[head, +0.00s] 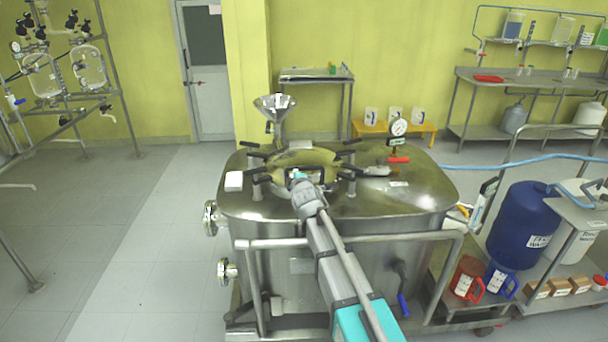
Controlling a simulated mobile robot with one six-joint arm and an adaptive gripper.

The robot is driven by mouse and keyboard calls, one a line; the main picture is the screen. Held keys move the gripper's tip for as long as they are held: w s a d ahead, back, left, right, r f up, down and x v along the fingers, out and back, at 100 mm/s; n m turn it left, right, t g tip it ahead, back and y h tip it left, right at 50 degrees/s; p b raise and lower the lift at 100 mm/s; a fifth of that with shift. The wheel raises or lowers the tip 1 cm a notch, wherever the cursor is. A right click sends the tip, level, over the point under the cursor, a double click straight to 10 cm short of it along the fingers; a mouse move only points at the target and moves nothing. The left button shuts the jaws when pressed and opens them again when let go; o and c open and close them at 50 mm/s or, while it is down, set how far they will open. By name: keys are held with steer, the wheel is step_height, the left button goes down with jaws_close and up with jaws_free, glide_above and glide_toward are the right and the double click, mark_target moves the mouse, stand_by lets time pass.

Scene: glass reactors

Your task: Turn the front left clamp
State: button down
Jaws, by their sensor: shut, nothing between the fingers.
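A steel vessel (400,205) stands in the middle of the head view, with a round lid (300,158) on its top. Several clamps with black handles sit around the lid. The front left clamp (256,171) is at the lid's left front edge, its black handle pointing left. My arm reaches up from the bottom right, and my gripper (297,175) is over the front part of the lid. It is shut and empty, to the right of the front left clamp and apart from it. The arm's end hides the lid's front edge; the fingertips are small.
A steel funnel (275,106) rises behind the lid, and a pressure gauge (398,128) stands at the right. A white block (233,181) sits on the vessel's left edge. A steel rail (380,237) runs along the front. A blue drum (522,225) stands at the right.

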steer(key=shift+s+d+r, duration=0.1)
steer(key=shift+s+d, duration=0.05)
steer(key=shift+d, duration=0.5)
steer(key=shift+s+d+r, duration=0.1)
steer(key=shift+d, duration=0.5)
